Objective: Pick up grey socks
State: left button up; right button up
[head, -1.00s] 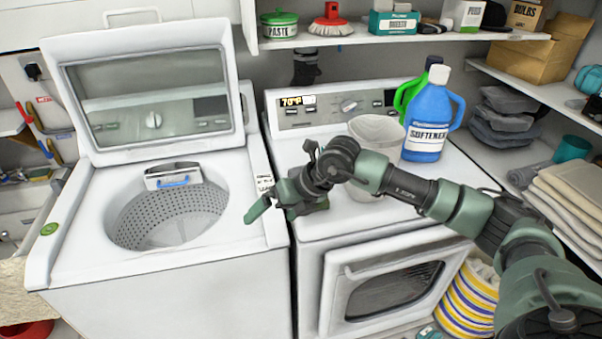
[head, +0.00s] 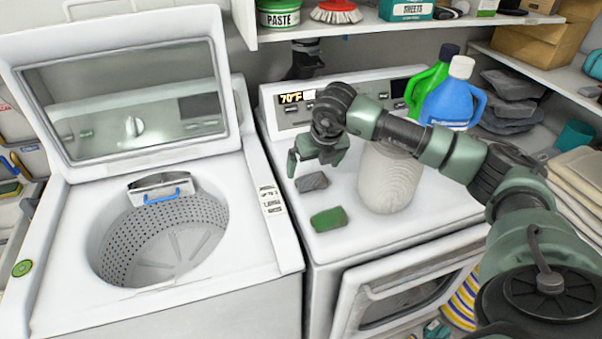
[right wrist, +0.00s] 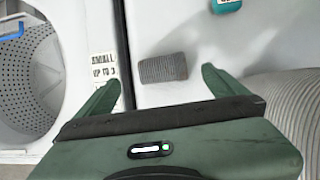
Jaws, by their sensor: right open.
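The grey socks (head: 312,182) are a small folded grey bundle lying on top of the white dryer (head: 362,236), near its left edge. They also show in the right wrist view (right wrist: 163,67). My right gripper (head: 314,161) is open and empty, pointing down just behind and above the socks. In the right wrist view the socks lie ahead of the gap between its two green fingers, and I see no contact. My left gripper is not in view.
A small green bundle (head: 328,218) lies in front of the socks. A pale ribbed basket (head: 388,180) stands to their right, with blue (head: 452,100) and green (head: 424,88) bottles behind it. The open washer (head: 165,235) is left. A shelf (head: 385,27) overhangs behind.

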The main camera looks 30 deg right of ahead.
aim_at(311, 177)
jog(key=f+p, duration=0.2)
jog(key=f, duration=0.1)
jog(key=shift+w+d, duration=0.15)
jog(key=shift+w, duration=0.05)
jog(key=p+x, duration=0.1)
jog(key=x, duration=0.3)
jog(key=shift+r+p, duration=0.1)
jog(key=shift+p, duration=0.2)
jog(key=shift+w, duration=0.15)
jog(key=c, duration=1.3)
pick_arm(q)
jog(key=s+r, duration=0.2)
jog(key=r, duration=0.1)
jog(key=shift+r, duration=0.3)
